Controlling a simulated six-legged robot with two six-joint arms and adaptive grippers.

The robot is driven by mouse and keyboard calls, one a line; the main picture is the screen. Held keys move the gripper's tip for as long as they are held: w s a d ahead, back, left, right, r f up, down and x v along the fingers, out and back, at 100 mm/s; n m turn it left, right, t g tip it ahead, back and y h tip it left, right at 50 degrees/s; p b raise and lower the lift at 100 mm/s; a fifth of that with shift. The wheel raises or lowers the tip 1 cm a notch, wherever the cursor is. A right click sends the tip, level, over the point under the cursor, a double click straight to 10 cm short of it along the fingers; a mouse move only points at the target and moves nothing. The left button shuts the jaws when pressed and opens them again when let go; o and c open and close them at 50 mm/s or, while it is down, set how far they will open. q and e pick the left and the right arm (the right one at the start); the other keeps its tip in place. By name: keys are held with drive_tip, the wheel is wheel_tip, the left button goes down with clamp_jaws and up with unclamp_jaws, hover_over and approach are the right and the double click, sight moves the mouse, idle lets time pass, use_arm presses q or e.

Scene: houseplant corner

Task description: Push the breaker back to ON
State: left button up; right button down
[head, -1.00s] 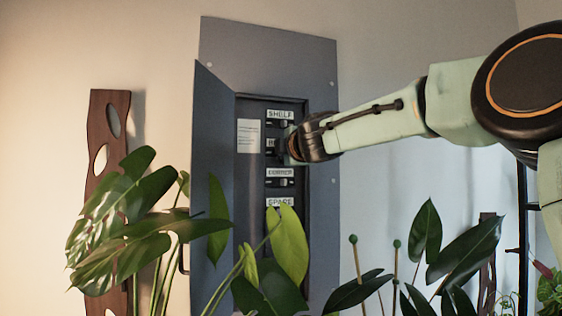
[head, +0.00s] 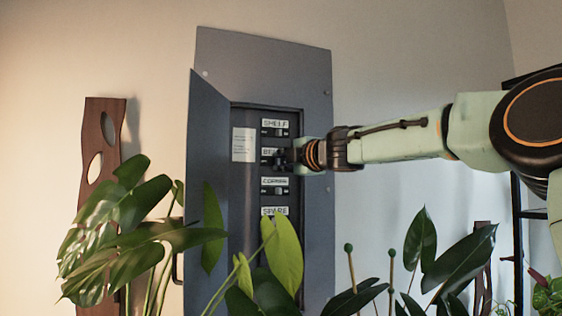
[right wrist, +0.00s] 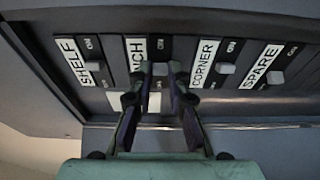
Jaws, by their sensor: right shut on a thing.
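The grey breaker panel (head: 318,130) is on the wall with its door open to the left. Its breakers are labelled SHELF, BENCH (partly covered), CORNER and SPARE from top to bottom. My right gripper (head: 283,158) is at the second row, BENCH, reaching in from the right. In the right wrist view its two fingers (right wrist: 160,72) are on either side of the grey BENCH toggle (right wrist: 160,69), shut on it. The toggle is partly hidden, and it looks about level with the SHELF toggle (right wrist: 92,66) and CORNER toggle (right wrist: 227,68). My left gripper is out of view.
A large-leaved plant (head: 120,230) stands in front at the left, and its bright leaf (head: 284,250) covers the panel's lower part. Another dark-leaved plant (head: 462,260) is at the right. The open door (head: 207,150) stands left of the breakers. The wall above my arm is clear.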

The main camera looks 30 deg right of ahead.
drive_tip(key=shift+f, duration=0.1)
drive_tip(key=c, duration=1.3)
unclamp_jaws()
drive_tip(key=shift+d, duration=0.25)
drive_tip(key=shift+a, duration=0.1)
drive_tip(key=shift+a, duration=0.1)
